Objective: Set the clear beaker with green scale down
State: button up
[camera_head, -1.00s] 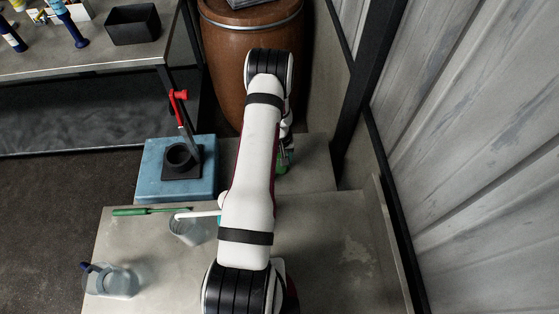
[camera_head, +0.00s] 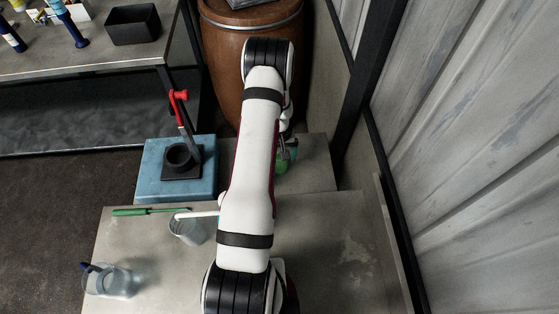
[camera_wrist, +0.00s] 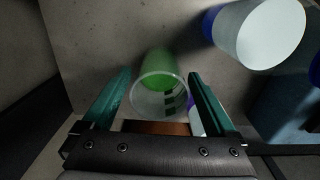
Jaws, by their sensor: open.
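The clear beaker with green scale (camera_wrist: 158,98) shows in the wrist view between the two teal fingers of my gripper (camera_wrist: 160,78). It appears to stand on the grey surface, with its green part farther from the camera. The fingers are open, with a gap to the beaker on each side. In the head view the green of the beaker (camera_head: 282,166) shows on the rear grey slab, just right of my arm. My gripper (camera_head: 289,150) is mostly hidden there behind my arm.
A white-looking cup with blue (camera_wrist: 262,32) is close by in the wrist view. The head view shows a blue block (camera_head: 150,180) with a black holder and red-topped tool, a green rod (camera_head: 150,211), and two clear beakers (camera_head: 186,232) (camera_head: 105,282). A wall bounds the right.

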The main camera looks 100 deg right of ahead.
notch_tip(320, 180, up, 9)
jog(key=w+a+r+n, duration=0.2)
jog(key=w+a+r, duration=0.25)
jog(key=w, duration=0.45)
jog(key=w+a+r+n, duration=0.1)
jog(key=w+a+r, duration=0.3)
jog(key=w+r, duration=0.3)
jog(key=w+a+r+n, duration=0.2)
jog(key=w+a+r, duration=0.25)
jog(key=w, duration=0.55)
jog(key=a+r+n, duration=0.3)
jog(key=a, duration=1)
jog(key=a+r+n+y, duration=0.1)
jog(key=a+r, duration=0.3)
jog(key=a, duration=0.9)
jog(key=shift+s+a+n, duration=0.25)
jog(key=shift+a+n, duration=0.05)
jog(key=shift+n, duration=0.6)
jog(key=shift+o, duration=0.4)
jog(key=s+a+n, duration=0.1)
jog(key=s+a, duration=0.3)
jog(key=shift+s+a+n+y, duration=0.3)
jog(key=shift+s+a+y, duration=0.05)
jog(key=shift+a+y, duration=0.05)
